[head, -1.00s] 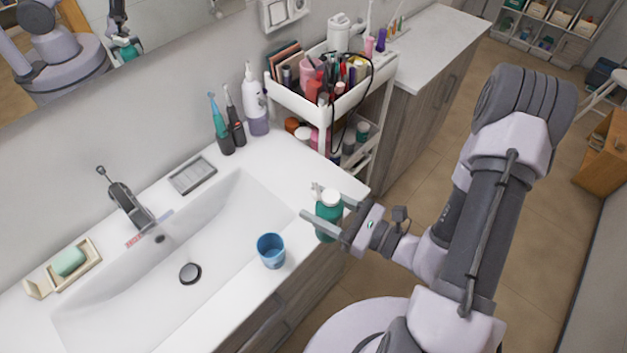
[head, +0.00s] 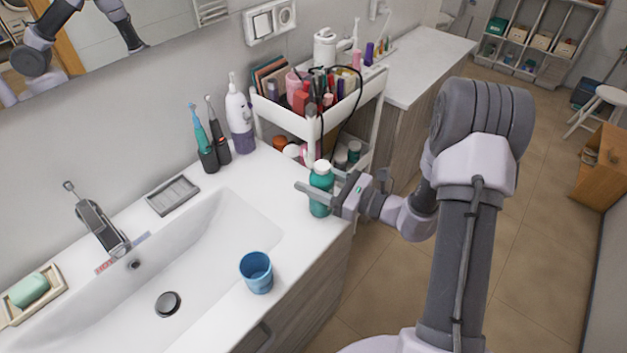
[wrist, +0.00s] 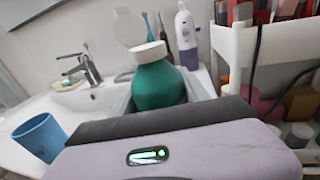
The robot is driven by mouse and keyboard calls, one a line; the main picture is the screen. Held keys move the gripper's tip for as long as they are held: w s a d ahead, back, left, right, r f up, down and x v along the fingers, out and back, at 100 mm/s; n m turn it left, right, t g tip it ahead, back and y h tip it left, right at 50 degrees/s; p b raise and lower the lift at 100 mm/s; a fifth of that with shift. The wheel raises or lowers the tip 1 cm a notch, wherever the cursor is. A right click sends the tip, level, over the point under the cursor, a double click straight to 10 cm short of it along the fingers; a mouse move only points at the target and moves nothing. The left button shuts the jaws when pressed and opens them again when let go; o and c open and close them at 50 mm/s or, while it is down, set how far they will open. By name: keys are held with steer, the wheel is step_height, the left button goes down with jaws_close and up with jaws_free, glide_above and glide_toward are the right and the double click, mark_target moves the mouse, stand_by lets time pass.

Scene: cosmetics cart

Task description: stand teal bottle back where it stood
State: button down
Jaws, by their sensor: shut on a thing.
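The teal bottle (head: 319,204) with a white cap is upright at the counter's right end in the head view. My gripper (head: 318,189) is shut on it, with a finger across its upper body. I cannot tell whether its base touches the counter. In the wrist view the teal bottle (wrist: 158,88) rises beyond my gripper's palm, its lower part hidden. A pale round piece, like an open lid, shows above its cap. The white counter (head: 285,195) lies beneath and beside it.
A blue cup (head: 257,273) stands at the counter's front edge. A white cart (head: 313,125) full of cosmetics is close behind the bottle. A white bottle (head: 239,118) and two toothbrushes stand by the wall. The sink (head: 205,255) is to the left.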

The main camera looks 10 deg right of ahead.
steer(key=shift+f, duration=0.15)
steer(key=c, duration=0.6)
jaws_free()
steer(key=shift+o, duration=0.2)
steer(key=shift+r, duration=0.2)
steer(key=p+v, duration=0.2)
steer(key=v, duration=1)
steer(key=shift+f, duration=0.1)
